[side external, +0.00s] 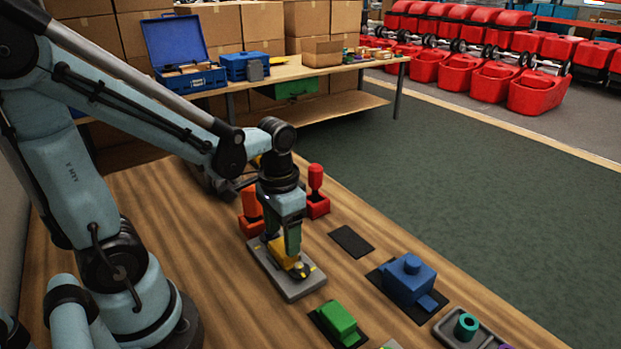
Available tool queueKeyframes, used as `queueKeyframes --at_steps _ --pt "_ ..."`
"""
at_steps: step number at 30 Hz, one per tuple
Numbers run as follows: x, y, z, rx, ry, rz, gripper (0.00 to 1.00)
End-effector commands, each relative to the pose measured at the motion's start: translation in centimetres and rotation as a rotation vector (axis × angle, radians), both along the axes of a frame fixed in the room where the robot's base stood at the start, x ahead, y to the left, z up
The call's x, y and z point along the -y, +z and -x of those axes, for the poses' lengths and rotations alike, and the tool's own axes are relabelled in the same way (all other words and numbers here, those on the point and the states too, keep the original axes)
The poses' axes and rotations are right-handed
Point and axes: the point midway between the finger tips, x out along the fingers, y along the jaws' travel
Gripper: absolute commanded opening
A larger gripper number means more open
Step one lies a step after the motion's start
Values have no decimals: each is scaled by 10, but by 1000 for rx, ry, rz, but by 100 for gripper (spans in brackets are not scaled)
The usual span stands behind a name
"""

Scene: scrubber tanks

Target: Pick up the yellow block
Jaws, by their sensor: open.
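The yellow block (278,250) sits on a grey plate (295,291) on the wooden table, and is partly hidden by my gripper. My gripper (295,262) points down over the plate, right at the block, with its jaws open. From this angle I cannot tell whether the fingers stand on both sides of the block or touch it.
Red-orange pieces (250,213) and a red piece with a knob (316,190) stand close behind the plate. In front are a green block (339,320), a blue block (410,277) and a tray with a teal ring (467,326). An empty black mat (351,241) lies right of the plate.

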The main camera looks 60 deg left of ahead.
Motion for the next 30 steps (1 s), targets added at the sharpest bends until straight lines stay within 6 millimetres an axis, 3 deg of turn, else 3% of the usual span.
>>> queueKeyframes --at_steps 7,18,27,30 --pt "0 -21 0 1 0 -1 66" --pt "0 -25 0 1 0 -1 66" --pt "0 -25 0 1 0 -1 20" --pt "0 -25 0 1 0 -1 20"
